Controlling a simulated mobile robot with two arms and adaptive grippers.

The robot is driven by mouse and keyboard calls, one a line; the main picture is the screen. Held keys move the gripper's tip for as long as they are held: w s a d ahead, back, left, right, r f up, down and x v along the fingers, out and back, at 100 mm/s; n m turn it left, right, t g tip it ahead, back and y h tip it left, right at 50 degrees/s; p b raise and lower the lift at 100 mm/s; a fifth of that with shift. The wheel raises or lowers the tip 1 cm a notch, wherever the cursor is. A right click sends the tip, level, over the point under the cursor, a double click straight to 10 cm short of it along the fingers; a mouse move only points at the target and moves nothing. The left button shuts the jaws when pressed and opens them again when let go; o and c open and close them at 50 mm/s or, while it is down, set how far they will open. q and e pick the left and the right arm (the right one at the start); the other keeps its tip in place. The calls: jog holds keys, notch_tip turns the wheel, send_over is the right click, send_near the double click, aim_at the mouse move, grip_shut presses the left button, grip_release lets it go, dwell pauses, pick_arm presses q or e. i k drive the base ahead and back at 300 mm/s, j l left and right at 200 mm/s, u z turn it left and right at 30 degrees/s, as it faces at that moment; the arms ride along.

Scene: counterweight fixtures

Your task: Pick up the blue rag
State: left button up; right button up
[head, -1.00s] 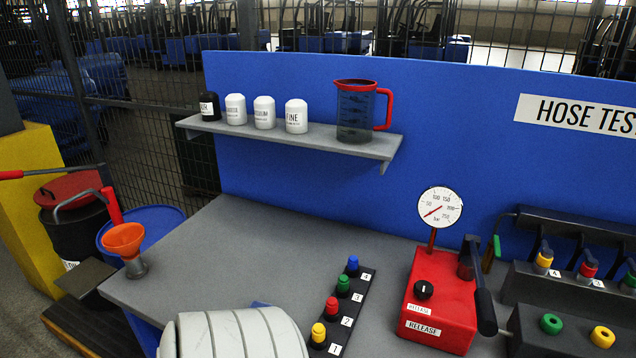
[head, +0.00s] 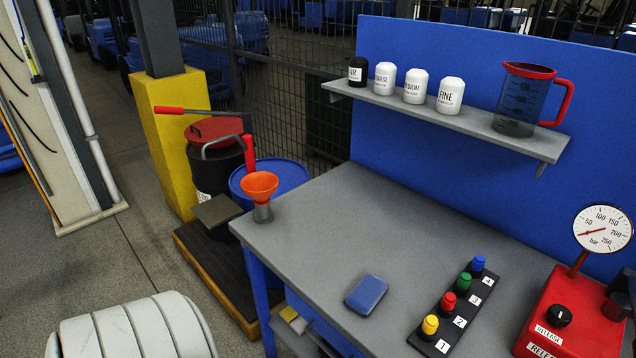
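The blue rag (head: 367,294) lies folded as a small flat pad on the grey workbench (head: 325,225), near its front edge. It is left of the black strip with the coloured, numbered caps. Nothing covers it. Neither of my grippers is in view. A pale ribbed part at the bottom left looks like one of my arms, standing apart from the rag.
An orange funnel (head: 260,187) stands at the bench's left corner. The numbered strip (head: 454,309) and a red gauge pump (head: 570,315) are to the right. A shelf (head: 460,118) holds bottles and a jug. The bench around the rag is clear.

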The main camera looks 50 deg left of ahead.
aim_at(364, 295)
jog(key=u, duration=1.1)
jog(key=z, duration=1.9)
jog(key=u, duration=1.9)
jog(key=k+j, duration=0.05)
